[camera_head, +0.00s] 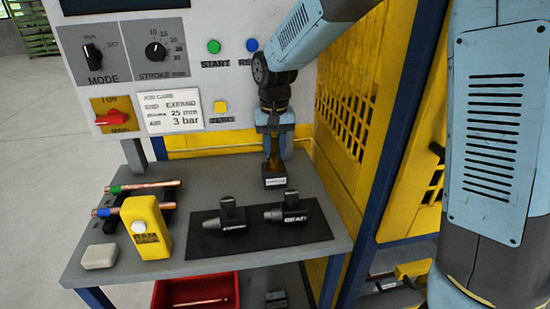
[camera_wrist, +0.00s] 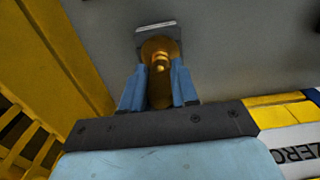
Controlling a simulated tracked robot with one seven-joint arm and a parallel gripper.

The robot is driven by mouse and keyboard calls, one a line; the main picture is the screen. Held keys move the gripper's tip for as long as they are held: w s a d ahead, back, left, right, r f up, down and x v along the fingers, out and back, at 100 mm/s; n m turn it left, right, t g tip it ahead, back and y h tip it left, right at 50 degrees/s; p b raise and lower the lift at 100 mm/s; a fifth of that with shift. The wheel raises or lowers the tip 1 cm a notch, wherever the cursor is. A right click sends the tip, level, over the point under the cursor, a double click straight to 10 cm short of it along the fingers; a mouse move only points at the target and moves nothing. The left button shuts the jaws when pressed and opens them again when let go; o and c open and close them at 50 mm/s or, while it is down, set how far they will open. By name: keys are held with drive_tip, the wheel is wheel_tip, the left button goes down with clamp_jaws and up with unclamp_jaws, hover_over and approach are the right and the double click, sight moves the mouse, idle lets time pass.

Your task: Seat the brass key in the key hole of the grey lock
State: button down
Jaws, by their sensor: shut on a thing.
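My gripper (camera_head: 274,133) points down over the back right of the grey table and is shut on the brass key (camera_head: 273,152). The key hangs upright below the fingers. In the wrist view the brass key (camera_wrist: 159,62) shows between the two blue fingers of my gripper (camera_wrist: 159,80). A small dark grey block with a white label, seemingly the lock (camera_head: 275,183), stands on the table directly below the key. In the wrist view the lock (camera_wrist: 156,29) shows just beyond the key. The key's lower end meets or hides the block's top; I cannot tell how deep it sits. The key hole is hidden.
A black mat (camera_head: 205,243) with two dark tool heads lies in front of the lock. A yellow block (camera_head: 147,228), a white block (camera_head: 99,256) and copper tubes (camera_head: 145,186) stand left. The control panel (camera_head: 130,60) is behind; a yellow mesh guard (camera_head: 345,110) is right.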

sight(274, 153)
drive_tip(key=shift+s+d+f, duration=0.1)
drive_tip(key=shift+s+f, duration=0.05)
drive_tip(key=shift+f, duration=1.6)
drive_tip(key=c, duration=1.1)
unclamp_jaws()
drive_tip(key=shift+o, duration=0.9)
